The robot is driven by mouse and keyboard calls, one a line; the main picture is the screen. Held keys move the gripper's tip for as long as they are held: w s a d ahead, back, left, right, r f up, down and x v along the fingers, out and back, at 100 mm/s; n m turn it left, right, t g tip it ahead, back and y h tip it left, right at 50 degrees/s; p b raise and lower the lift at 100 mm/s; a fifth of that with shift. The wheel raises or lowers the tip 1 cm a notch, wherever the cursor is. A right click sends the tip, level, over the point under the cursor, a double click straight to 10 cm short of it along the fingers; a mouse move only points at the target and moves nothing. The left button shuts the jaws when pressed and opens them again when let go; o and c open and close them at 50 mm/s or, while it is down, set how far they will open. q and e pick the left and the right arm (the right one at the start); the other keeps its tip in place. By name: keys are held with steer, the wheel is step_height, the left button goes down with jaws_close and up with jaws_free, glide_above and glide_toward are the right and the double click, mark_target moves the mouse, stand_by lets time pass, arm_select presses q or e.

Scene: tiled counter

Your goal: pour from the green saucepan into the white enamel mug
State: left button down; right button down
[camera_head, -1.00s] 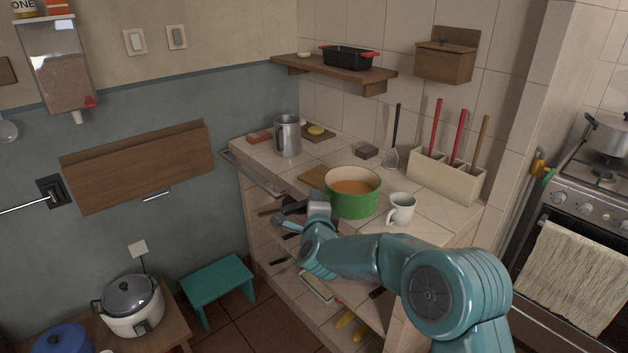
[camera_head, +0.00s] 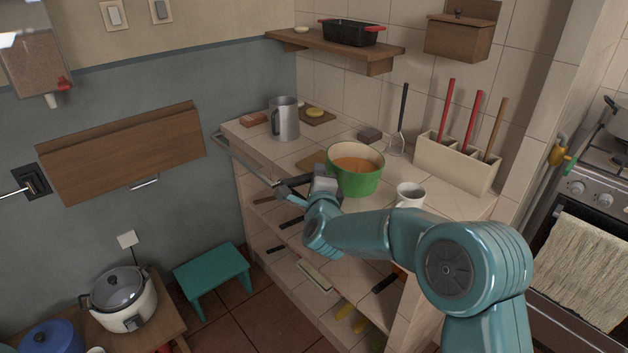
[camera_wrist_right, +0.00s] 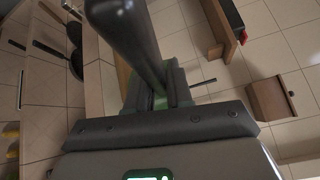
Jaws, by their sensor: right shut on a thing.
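The green saucepan (camera_head: 354,180) holds an orange-brown liquid and looks about upright over the tiled counter. Its dark handle (camera_head: 292,183) points left. My right gripper (camera_head: 318,184) is at the handle close to the pan and is shut on it. In the right wrist view the dark handle (camera_wrist_right: 128,38) runs between the fingers, with a bit of green behind. I cannot tell whether the pan is touching the counter. The white enamel mug (camera_head: 410,194) stands to the right of the pan, partly hidden by my right arm. My left gripper is not in view.
A metal pitcher (camera_head: 285,120) stands at the back left of the counter. A utensil holder (camera_head: 455,163) is behind the mug. A wooden board (camera_head: 312,161) lies beside the pan. A shelf (camera_head: 335,51) hangs above. The counter between pitcher and pan is mostly clear.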

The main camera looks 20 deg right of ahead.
steer(key=shift+s+d+r+m+b, duration=0.1)
steer(key=shift+s+d+m+b, duration=0.1)
steer(key=shift+d+m+b, duration=0.1)
arm_select(q)
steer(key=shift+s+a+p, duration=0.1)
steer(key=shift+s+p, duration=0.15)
steer(key=shift+p, duration=0.4)
arm_select(e)
steer(key=s+d+r+m+t, duration=0.1)
steer(key=s+d+r+m, duration=0.2)
steer(key=d+r, duration=0.2)
steer(key=shift+s+r+t+h, duration=0.3)
steer(key=shift+s+r+h, duration=0.1)
steer(key=shift+r, duration=0.2)
steer(key=shift+s+r, duration=0.1)
steer(key=shift+s, duration=0.05)
arm_select(q)
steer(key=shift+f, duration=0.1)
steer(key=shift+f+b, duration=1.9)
steer(key=shift+b, duration=0.15)
arm_select(e)
steer(key=shift+s+d+m, duration=0.15)
steer(key=shift+d+m, duration=0.1)
steer(key=shift+m, duration=0.55)
stand_by(2.8)
